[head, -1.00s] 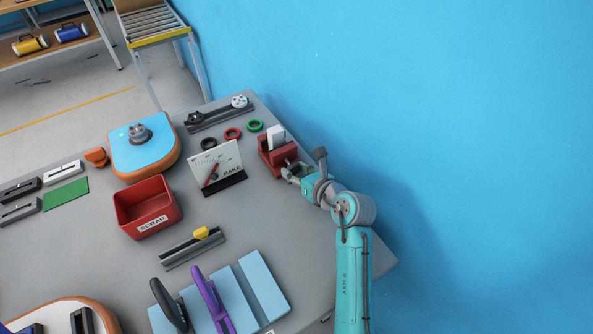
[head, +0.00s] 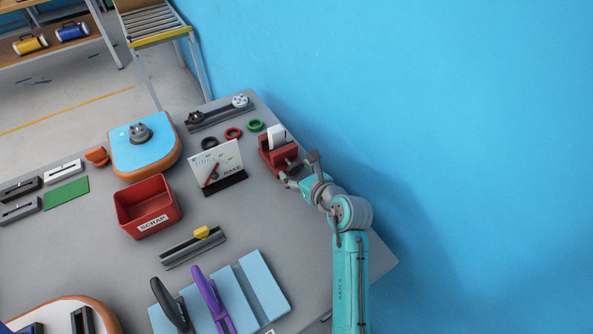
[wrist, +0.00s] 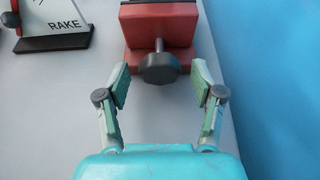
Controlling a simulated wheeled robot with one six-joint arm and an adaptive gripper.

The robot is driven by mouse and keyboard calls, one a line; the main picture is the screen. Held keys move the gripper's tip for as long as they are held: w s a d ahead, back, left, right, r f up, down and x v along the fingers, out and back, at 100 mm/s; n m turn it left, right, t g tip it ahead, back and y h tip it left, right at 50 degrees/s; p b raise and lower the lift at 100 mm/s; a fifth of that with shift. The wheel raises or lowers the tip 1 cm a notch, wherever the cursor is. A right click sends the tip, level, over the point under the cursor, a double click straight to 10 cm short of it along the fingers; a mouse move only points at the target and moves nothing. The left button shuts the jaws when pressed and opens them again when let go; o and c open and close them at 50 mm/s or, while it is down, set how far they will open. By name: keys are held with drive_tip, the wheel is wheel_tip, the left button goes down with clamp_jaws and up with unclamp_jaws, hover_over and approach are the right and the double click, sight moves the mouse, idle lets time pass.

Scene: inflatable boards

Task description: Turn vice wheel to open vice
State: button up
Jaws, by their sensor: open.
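The red vice (head: 272,160) stands near the table's right edge in the head view, with a white block (head: 277,138) upright at its jaws. In the wrist view the vice body (wrist: 136,45) is at the top. Its dark grey wheel (wrist: 160,69) sticks out toward me on a short shaft. My gripper (wrist: 161,86) is open, one finger on each side of the wheel. A gap shows between each finger and the wheel in the wrist view. In the head view my gripper (head: 291,178) is at the near side of the vice, and the wheel is hard to make out there.
The white RAKE gauge board (head: 216,164) stands left of the vice. Black, red and green rings (head: 232,133) lie behind it. A red SCRAP bin (head: 147,206) is farther left. The blue wall (head: 450,120) is close on the right.

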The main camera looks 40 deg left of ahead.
drive_tip(key=v, duration=1.1)
drive_tip(key=shift+s+d, duration=0.15)
drive_tip(key=shift+d, duration=0.15)
